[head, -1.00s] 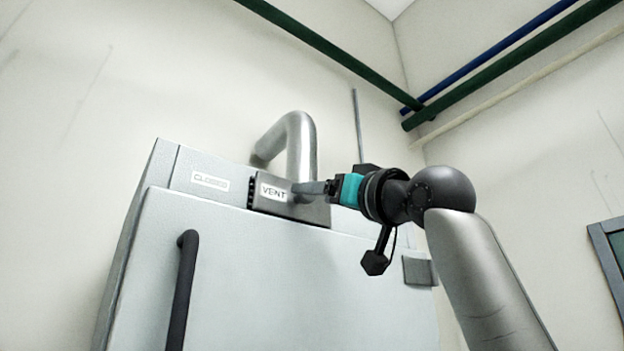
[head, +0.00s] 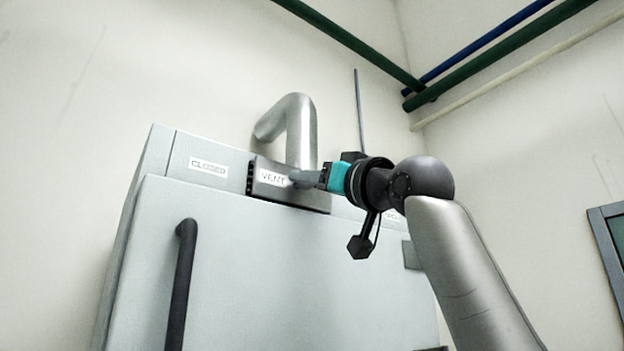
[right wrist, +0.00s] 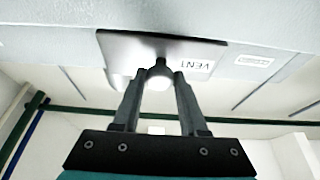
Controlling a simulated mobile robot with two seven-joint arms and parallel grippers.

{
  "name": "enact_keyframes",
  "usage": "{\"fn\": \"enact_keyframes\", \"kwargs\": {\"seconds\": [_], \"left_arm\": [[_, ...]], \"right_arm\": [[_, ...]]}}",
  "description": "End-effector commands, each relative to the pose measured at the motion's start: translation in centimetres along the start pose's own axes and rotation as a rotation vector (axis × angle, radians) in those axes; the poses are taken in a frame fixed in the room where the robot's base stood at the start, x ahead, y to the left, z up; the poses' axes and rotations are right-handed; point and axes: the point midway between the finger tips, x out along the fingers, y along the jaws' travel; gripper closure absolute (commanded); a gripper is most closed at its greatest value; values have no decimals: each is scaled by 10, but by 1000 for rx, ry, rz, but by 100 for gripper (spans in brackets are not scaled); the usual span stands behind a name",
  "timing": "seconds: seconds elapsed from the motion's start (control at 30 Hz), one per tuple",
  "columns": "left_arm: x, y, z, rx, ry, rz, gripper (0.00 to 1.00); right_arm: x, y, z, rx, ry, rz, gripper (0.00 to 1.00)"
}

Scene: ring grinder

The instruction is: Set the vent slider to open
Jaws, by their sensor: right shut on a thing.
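The vent slider (head: 314,199) is a dark grey plate labelled VENT at the top front edge of a pale grey cabinet. A white CLOSED label (head: 208,167) sits just left of it, with a small gap between. My right gripper (head: 297,178) reaches it from the right. In the right wrist view, the slider plate (right wrist: 130,46) lies ahead of my right gripper (right wrist: 158,80), whose fingers are shut on the slider's small round knob (right wrist: 158,83). The VENT label shows beside the fingers. My left gripper is in neither view.
A thick silver pipe (head: 300,130) rises behind the slider. The cabinet door has a dark vertical handle (head: 181,285). My right arm hides part of the cabinet's right top, where a pale label is only partly visible. Green and blue pipes run along the walls above.

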Motion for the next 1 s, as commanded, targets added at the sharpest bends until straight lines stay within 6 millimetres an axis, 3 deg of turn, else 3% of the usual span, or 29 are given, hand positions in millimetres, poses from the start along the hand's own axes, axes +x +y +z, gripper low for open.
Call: {"fn": "enact_keyframes", "kwargs": {"seconds": [0.27, 1.0], "left_arm": [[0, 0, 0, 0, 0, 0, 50], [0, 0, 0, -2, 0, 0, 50]], "right_arm": [[0, 0, 0, 0, 1, 0, 100], [0, 0, -1, 0, 2, 1, 100]]}}
